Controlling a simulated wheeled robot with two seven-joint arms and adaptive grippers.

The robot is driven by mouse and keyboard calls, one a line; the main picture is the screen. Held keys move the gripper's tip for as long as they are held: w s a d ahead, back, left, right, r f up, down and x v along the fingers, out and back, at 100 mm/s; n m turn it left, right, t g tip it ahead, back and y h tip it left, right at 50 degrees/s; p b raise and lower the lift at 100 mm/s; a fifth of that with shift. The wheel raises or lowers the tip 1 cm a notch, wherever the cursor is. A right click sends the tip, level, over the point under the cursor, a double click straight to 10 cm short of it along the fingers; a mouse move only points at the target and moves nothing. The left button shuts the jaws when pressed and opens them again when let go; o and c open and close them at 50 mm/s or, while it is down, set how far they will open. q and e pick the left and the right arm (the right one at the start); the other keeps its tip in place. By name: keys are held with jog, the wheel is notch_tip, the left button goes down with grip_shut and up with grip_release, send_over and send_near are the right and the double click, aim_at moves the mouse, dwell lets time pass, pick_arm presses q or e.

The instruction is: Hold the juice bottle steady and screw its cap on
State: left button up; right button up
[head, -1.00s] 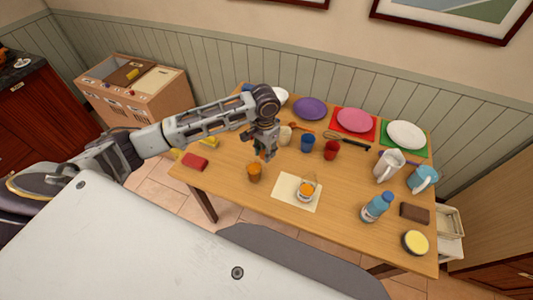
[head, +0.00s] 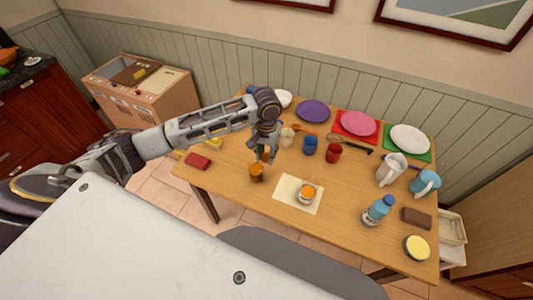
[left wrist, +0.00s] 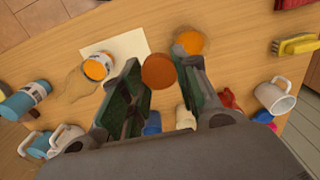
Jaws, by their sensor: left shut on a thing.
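My left gripper (head: 264,157) hangs over the table's left part, near an orange cup (head: 256,173). In the left wrist view its two fingers (left wrist: 160,78) are shut on a round brown-orange cap (left wrist: 158,71). In the head view the cap is too small to make out clearly. The juice bottle (head: 307,194), with a pale label and orange top, stands on a cream mat (head: 290,198) to the right of the gripper. The bottle also shows in the left wrist view (left wrist: 98,67), apart from the cap. No gripper touches the bottle. My right gripper is not in view.
A blue cup (head: 310,146) and red cup (head: 333,153) stand behind the mat. A blue bottle (head: 378,211), white pitcher (head: 391,168), brown block (head: 416,218) and yellow-topped tub (head: 417,248) are at the right. Plates line the back. The table's front left is mostly clear.

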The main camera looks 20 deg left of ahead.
pick_arm(q)
jog(key=shift+w, duration=0.1)
dwell(0.3)
jog(key=shift+w+r+b, duration=0.15)
jog(key=shift+b, duration=0.2)
jog(key=w+d+r, duration=0.2)
jog(key=d+r, duration=0.1)
jog(key=r, duration=0.1)
notch_tip(320, 180, up, 3)
jog(key=m, duration=0.3)
send_over(314, 175)
jog(key=w, duration=0.2)
jog(key=shift+s+f+n, duration=0.4)
jog(key=shift+s+f, duration=0.1)
jog(key=shift+f, duration=0.25)
jog(key=shift+s+f+n, duration=0.4)
jog(key=shift+s+f, duration=0.05)
jog(key=shift+f, duration=0.3)
jog(key=shift+f, duration=0.1)
jog(key=shift+f, duration=1.9)
